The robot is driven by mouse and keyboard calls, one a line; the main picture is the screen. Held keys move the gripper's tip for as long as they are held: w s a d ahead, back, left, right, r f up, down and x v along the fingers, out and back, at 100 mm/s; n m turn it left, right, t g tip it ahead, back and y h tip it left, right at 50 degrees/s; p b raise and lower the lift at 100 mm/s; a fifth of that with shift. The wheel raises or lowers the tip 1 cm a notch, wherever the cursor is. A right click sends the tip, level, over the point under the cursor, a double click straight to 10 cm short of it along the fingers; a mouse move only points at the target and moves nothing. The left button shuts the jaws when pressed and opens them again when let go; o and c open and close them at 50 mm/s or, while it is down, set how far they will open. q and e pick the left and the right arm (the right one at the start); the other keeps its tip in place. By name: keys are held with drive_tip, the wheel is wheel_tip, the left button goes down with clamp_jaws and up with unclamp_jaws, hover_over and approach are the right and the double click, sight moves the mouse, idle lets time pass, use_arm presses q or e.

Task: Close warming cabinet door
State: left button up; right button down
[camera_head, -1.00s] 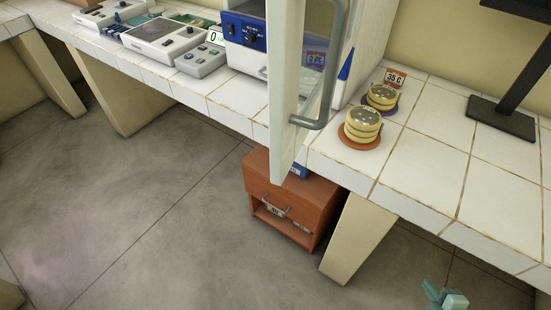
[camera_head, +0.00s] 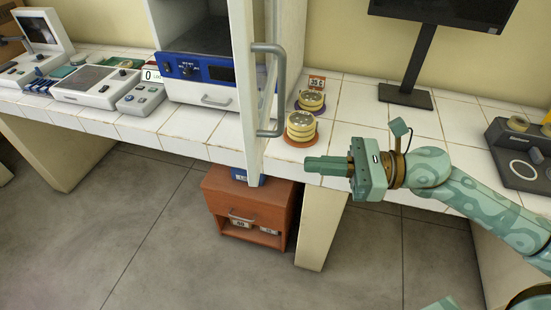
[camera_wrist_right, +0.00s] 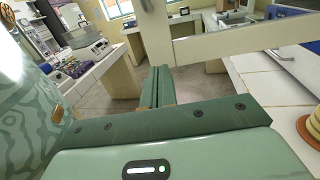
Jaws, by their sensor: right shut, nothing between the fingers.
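The warming cabinet (camera_head: 205,95) is white with a blue control panel and stands on the tiled bench. Its white door (camera_head: 243,70) stands open, swung out past the bench's front edge and seen nearly edge-on. A grey bar handle (camera_head: 281,90) is on the door's right side. My right gripper (camera_head: 308,166) is shut and empty, to the right of the door's lower part, near the bench's front edge; its fingers point left toward the door. In the right wrist view the shut fingers (camera_wrist_right: 158,86) show below the door's white frame (camera_wrist_right: 235,40). My left gripper is out of view.
A monitor stand (camera_head: 405,96) and dark box (camera_head: 518,160) are farther right. A red-brown drawer unit (camera_head: 248,205) is below.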

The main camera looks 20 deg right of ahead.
sight(259, 161)
drive_tip(key=p+x, duration=0.1)
drive_tip(key=x, duration=0.5)
drive_tip(key=shift+w+a+r+p, duration=0.1)
drive_tip(key=shift+a+r+p, duration=0.05)
drive_tip(key=shift+p, duration=0.15)
drive_tip(key=shift+w+a, duration=0.3)
drive_tip(key=shift+a, duration=0.4)
